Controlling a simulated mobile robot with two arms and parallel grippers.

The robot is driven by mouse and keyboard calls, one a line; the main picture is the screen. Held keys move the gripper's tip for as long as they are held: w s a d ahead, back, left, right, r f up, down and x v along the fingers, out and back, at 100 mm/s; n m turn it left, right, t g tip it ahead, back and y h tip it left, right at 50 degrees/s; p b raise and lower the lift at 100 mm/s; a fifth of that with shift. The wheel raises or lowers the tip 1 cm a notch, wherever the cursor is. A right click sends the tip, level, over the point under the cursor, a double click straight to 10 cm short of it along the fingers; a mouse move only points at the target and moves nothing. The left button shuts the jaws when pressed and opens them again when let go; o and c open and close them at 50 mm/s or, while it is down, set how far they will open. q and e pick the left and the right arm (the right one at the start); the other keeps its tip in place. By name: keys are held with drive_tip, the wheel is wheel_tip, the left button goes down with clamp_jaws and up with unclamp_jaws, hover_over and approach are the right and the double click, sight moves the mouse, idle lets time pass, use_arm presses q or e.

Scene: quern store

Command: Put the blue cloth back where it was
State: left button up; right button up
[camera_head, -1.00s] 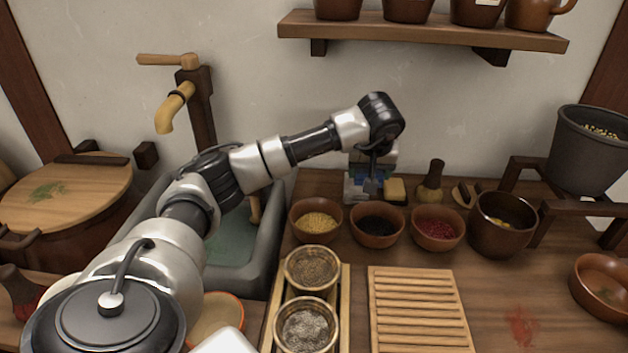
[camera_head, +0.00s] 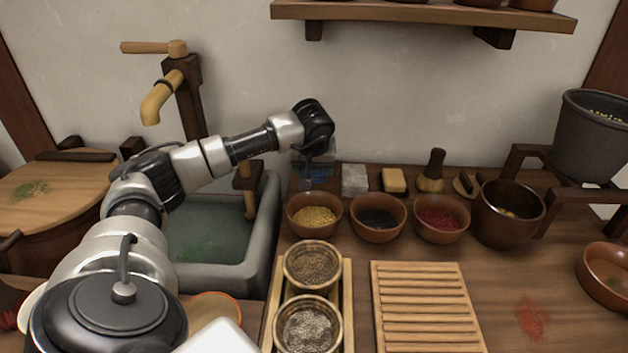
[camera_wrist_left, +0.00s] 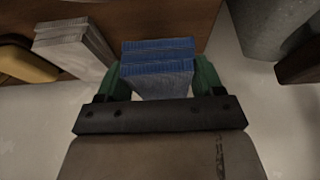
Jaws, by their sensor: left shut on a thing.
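The blue cloth (camera_wrist_left: 158,68) is a folded, layered bundle between the two green fingers of my left gripper (camera_wrist_left: 160,80) in the left wrist view. The gripper is shut on it. In the head view the gripper (camera_head: 308,182) points down at the back left of the counter, beside the sink. Only a little of the blue cloth (camera_head: 316,172) shows there, partly hidden by my wrist. I cannot tell whether the cloth touches the counter. My right gripper is not in view.
A grey-white folded cloth (camera_head: 355,180) lies just right of the gripper, then a yellow block (camera_head: 394,181) and a brush (camera_head: 432,172). Bowls of yellow (camera_head: 314,215), black (camera_head: 378,218) and red (camera_head: 441,218) contents stand in front. The stone sink (camera_head: 262,235) is at left.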

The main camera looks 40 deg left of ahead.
use_arm(q)
drive_tip(key=shift+f, duration=1.8)
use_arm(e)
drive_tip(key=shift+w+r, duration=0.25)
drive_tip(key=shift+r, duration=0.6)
use_arm(q)
drive_tip(key=shift+f, duration=0.1)
drive_tip(key=o, duration=0.9)
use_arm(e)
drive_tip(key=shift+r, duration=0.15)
use_arm(q)
drive_tip(key=p+v, duration=0.1)
drive_tip(key=v, duration=1.1)
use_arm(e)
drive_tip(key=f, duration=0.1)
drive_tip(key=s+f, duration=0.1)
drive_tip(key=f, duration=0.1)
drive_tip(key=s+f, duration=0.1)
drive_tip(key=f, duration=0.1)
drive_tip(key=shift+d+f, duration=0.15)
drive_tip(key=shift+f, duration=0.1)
